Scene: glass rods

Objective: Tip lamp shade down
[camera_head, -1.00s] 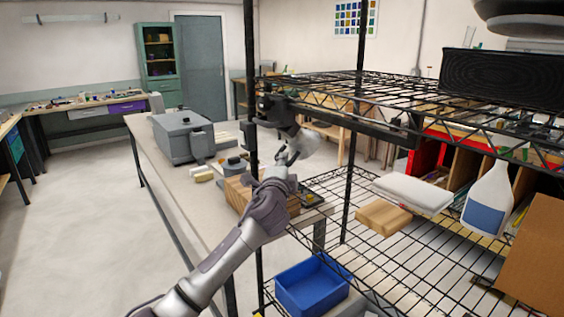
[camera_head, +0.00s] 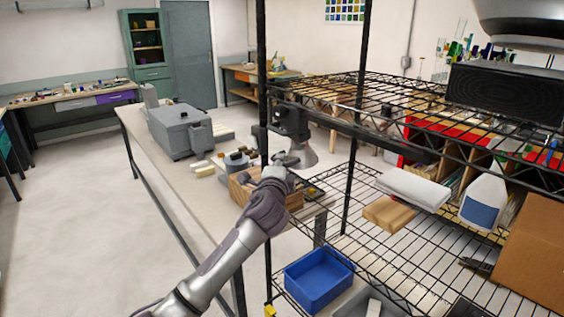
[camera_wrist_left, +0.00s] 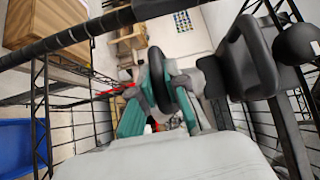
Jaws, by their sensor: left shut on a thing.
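My left gripper (camera_head: 288,160) is at the shade's left side, shut on part of the lamp; the exact contact is small in the head view. In the left wrist view, my gripper's fingers (camera_wrist_left: 168,95) close around a dark rounded part (camera_wrist_left: 160,80), and black lamp parts (camera_wrist_left: 250,58) stand to the right. The shade's inside is hidden. My right gripper is not in view.
The black wire shelf (camera_head: 380,105) stands close on the right, its post (camera_head: 262,80) beside my arm. A wooden box (camera_head: 240,190) and grey case (camera_head: 180,130) are on the bench. A blue bin (camera_head: 318,280), spray bottle (camera_head: 484,203) and cardboard box (camera_head: 535,240) are on the shelf.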

